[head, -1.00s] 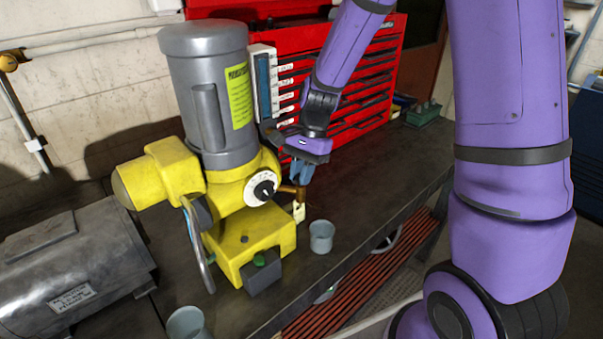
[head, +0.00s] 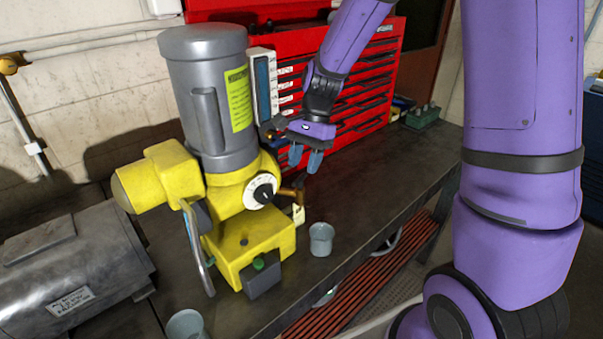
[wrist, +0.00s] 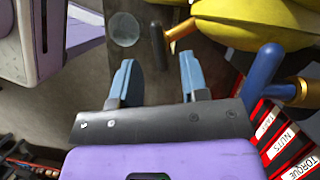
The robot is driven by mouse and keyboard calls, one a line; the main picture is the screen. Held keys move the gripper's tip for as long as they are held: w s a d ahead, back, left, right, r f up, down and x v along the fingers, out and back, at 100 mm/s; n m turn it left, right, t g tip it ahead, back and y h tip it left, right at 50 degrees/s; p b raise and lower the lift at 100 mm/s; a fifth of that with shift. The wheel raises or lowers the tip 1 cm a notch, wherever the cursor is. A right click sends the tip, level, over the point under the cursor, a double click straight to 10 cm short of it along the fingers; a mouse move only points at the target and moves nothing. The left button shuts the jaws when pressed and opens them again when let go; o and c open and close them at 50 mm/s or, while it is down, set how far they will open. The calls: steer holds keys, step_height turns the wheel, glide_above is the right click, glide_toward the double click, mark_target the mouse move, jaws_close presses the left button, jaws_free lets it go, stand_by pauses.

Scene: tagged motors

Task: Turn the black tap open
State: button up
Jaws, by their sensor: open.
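The black tap's dark handle (wrist: 157,43) shows in the wrist view beside a brass pipe (wrist: 181,32) from the yellow machine. Its end lies between and beyond my open fingertips in the picture, with no contact visible. In the head view the black tap (head: 300,181) is small, at the machine's right side above a pale tag (head: 298,213). I cannot tell the handle's exact angle to the pipe. My gripper (head: 305,160) is open and empty, just above the tap; its blue fingers show in the wrist view (wrist: 157,72).
A second tap with a blue handle (wrist: 262,70) stands right of my fingers in the wrist view. The yellow and grey machine (head: 250,245) is close on the left. A grey cup (head: 321,240) stands below the tap.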

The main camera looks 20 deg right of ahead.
mark_target(300, 177)
steer(key=v, duration=0.7)
steer(key=shift+s+a+t+h, duration=0.4)
steer(key=shift+s+a+h, duration=0.25)
steer(key=shift+a+h, duration=0.3)
steer(key=shift+s+a+r+t+h, duration=0.2)
steer(key=shift+s+a+t+h, duration=0.15)
steer(key=shift+a+t+h, duration=0.15)
steer(key=shift+s+a+r+t+h, duration=0.2)
steer(key=shift+s+a+t+h, duration=0.1)
steer(key=shift+a+t+h, duration=0.15)
step_height(300, 177, down, 11)
steer(key=shift+r, duration=0.1)
jaws_close()
